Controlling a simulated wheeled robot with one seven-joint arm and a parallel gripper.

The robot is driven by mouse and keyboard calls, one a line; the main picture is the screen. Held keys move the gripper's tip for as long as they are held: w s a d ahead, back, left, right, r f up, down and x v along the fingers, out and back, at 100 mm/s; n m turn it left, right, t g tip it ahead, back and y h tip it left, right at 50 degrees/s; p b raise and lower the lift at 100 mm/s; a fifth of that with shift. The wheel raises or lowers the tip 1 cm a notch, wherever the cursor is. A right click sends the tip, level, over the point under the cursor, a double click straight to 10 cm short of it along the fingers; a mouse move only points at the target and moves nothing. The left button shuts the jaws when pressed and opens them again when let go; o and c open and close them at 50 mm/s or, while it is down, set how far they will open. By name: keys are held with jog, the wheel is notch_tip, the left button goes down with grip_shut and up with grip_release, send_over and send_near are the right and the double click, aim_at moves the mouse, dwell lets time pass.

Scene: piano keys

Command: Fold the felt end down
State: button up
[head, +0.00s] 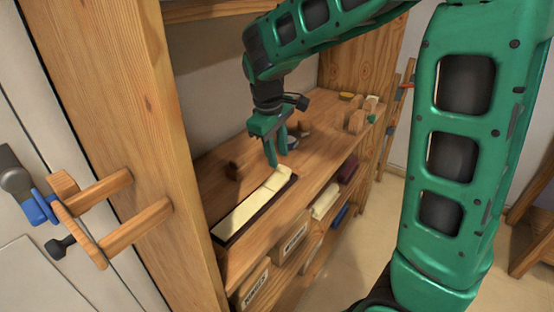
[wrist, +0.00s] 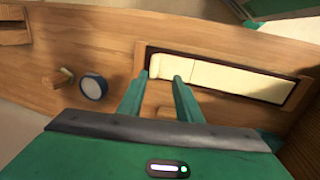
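A long cream felt strip (head: 245,208) lies along a dark narrow tray (head: 232,238) on the wooden shelf. Its far end (head: 277,181) looks raised or bent, with a crease before it; the exact shape is hard to tell. In the wrist view the strip (wrist: 225,78) runs to the right, and its left end (wrist: 165,68) shows between and beyond my fingertips. My gripper (head: 276,160) points down close above that end. In the wrist view my gripper (wrist: 160,80) has its two fingers apart with nothing held. I cannot tell whether a finger touches the felt.
A round blue-rimmed object (wrist: 93,86) stands beside my gripper on the shelf. Several small wooden blocks (head: 357,122) are at the shelf's far end. A wooden post (head: 135,130) rises at the left. Labelled boxes (head: 289,242) sit on the shelf below.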

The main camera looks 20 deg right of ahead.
aim_at(284, 166)
jog(key=w+v, duration=0.1)
jog(key=v, duration=0.6)
jog(key=shift+s+r, duration=0.3)
jog(key=shift+s, duration=0.15)
jog(key=shift+a, duration=0.1)
jog(key=shift+g+y, duration=0.3)
jog(key=shift+y, duration=0.1)
jog(key=d+f, duration=0.1)
jog(key=f, duration=0.3)
jog(key=w+d+f, duration=0.1)
jog(key=f, duration=0.3)
jog(key=w+d+f, duration=0.1)
jog(key=f, duration=0.3)
jog(key=shift+d+f, duration=0.15)
jog(key=shift+d, duration=0.25)
jog(key=shift+c, duration=0.6)
grip_shut()
jog(key=shift+d, duration=0.1)
